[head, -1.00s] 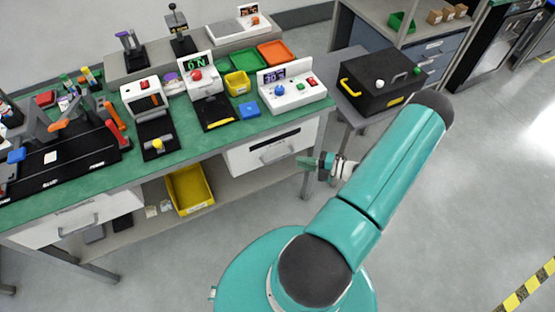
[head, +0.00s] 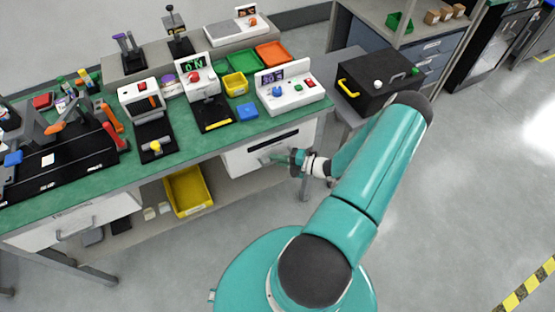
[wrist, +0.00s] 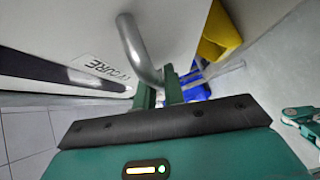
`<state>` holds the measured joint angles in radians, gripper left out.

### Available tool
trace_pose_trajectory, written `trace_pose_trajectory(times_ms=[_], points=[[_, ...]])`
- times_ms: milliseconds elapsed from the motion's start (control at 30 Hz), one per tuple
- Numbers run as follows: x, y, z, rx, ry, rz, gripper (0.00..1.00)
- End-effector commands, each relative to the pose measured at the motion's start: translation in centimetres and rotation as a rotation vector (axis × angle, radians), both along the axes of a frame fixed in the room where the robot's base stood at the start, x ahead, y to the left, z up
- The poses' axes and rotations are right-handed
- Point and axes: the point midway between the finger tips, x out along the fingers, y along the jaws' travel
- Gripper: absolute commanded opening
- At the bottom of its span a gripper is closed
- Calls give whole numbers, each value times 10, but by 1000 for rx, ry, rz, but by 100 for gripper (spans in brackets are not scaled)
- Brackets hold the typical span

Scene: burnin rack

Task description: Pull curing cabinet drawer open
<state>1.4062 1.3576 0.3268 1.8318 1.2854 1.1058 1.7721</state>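The white curing cabinet drawer (head: 240,162) sits under the right end of the green bench; its front looks shut. The wrist view shows the white drawer front (wrist: 75,30) close up, with a label reading "CURE". Its grey bar handle (wrist: 137,48) stands out from the front. My gripper (head: 272,157) is at the handle and hides most of it in the head view. In the wrist view my gripper (wrist: 160,82) has its two green fingers apart, at the near end of the handle. I cannot tell whether they touch the bar.
A yellow bin (head: 188,190) stands on the shelf below the bench. A black box with a yellow handle (head: 375,85) stands on a side table to the right. Instruments and trays crowd the bench top (head: 110,170). The floor at right is clear.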

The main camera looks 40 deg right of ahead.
Motion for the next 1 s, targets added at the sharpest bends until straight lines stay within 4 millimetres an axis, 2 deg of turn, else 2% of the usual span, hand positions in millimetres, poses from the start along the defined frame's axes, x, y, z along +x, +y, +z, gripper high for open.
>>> trace_pose_trajectory(times_ms=[267, 467, 567, 1000], points=[[-2, 0, 0, 0, -1, 0, 0], [-21, 5, 0, 2, 1, -1, 0], [-40, 11, 1, 3, 1, -2, 0], [-152, 45, 1, 3, 0, -2, 0]])
